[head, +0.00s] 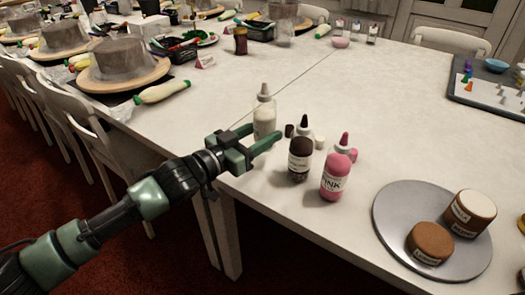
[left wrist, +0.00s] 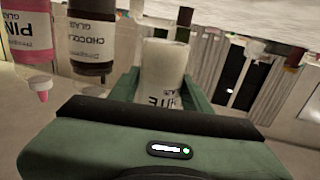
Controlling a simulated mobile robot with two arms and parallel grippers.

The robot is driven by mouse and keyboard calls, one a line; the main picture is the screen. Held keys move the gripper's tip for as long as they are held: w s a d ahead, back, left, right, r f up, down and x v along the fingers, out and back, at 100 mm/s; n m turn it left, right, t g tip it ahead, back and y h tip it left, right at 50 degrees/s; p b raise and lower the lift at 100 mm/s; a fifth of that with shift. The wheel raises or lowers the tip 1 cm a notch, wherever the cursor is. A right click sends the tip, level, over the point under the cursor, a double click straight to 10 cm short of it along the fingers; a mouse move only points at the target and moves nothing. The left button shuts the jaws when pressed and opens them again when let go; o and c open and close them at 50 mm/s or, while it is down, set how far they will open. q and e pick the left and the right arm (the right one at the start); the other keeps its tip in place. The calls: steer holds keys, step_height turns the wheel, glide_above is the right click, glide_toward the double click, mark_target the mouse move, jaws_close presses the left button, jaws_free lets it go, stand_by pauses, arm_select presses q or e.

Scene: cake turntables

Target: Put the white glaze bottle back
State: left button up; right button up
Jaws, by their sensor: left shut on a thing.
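The white glaze bottle (head: 264,118) is upright near the table's left edge, with a grey-white tip. My left gripper (head: 262,147) is shut on it, its green fingers around the lower body. In the left wrist view the bottle (left wrist: 160,75) sits between the fingers, with part of its "WHITE" label showing. The gripper hides its base in the head view, so I cannot tell whether it touches the table. The chocolate glaze bottle (head: 299,160) and the pink glaze bottle (head: 335,178) stand upright to its right. My right gripper is not in view.
Small dark (head: 290,130), white (head: 320,142) and pink (head: 353,155) caps or pots stand behind the bottles. A grey round turntable (head: 395,215) with two brown labelled pieces is at front right. The table's middle (head: 400,120) is clear. White chairs (head: 98,140) line the left edge.

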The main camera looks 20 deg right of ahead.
arm_select(q)
steer(key=shift+f+b, duration=0.35)
steer(key=shift+f, duration=1.85)
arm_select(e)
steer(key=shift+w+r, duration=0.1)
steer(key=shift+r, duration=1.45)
arm_select(q)
steer(key=shift+f, duration=0.1)
steer(key=shift+f, duration=0.15)
steer(key=o, duration=0.8)
steer(key=shift+o, duration=0.2)
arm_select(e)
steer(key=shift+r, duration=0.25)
arm_select(q)
steer(key=shift+r, duration=0.25)
steer(key=p+v, duration=0.1)
steer(key=v, duration=1.1)
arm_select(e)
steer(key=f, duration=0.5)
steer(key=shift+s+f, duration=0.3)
arm_select(q)
steer(key=shift+s, duration=0.1)
